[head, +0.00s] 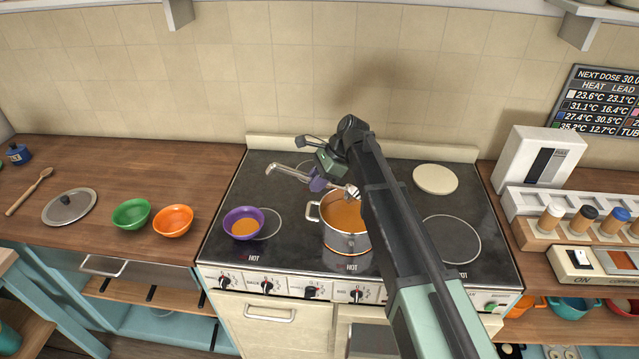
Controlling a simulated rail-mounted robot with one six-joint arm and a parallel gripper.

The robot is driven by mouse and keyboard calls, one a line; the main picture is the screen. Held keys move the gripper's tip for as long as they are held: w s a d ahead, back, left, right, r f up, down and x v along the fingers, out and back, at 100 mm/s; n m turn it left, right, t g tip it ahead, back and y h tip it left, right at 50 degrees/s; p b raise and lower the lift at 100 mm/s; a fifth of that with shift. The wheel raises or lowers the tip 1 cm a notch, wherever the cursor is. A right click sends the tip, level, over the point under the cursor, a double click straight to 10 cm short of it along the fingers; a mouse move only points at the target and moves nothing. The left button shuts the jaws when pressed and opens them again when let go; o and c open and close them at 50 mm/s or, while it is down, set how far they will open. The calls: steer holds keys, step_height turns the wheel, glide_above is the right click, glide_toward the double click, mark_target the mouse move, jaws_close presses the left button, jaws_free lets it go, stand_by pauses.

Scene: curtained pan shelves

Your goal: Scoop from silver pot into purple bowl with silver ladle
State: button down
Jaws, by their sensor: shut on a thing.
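The silver pot (338,239) stands on the stove and holds orange food. The purple bowl (258,218) sits on the stove to the left of the pot and has some orange food in it. My gripper (318,184) is shut on the handle of the silver ladle (290,173), above and behind the left side of the pot. The ladle's hooked handle end points left, and its scoop end is over the pot's back rim. My arm hides the pot's right side. I cannot tell whether the scoop holds food.
A green bowl (131,214), an orange bowl (173,220), a pot lid (69,207) and a wooden spoon (30,190) lie on the left counter. A round cream disc (435,179) is at the stove's back right. A jar rack (570,238) stands on the right counter.

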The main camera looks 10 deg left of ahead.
step_height(320, 180, down, 12)
steer(key=w+d+b, duration=0.1)
steer(key=d+b, duration=0.2)
steer(key=b, duration=0.9)
steer(key=r+p, duration=0.3)
steer(key=a+r+p, duration=0.1)
steer(key=r+p, duration=0.7)
steer(key=shift+s+a, duration=0.15)
steer(key=a+f+h, duration=0.1)
steer(key=s+a+f+t+h, duration=0.1)
steer(key=h, duration=0.1)
steer(key=s+a+f+t+h+b, duration=0.1)
steer(key=a, duration=0.1)
steer(key=shift+f+h, duration=0.35)
steer(key=shift+h, duration=0.05)
steer(key=shift+a, duration=0.1)
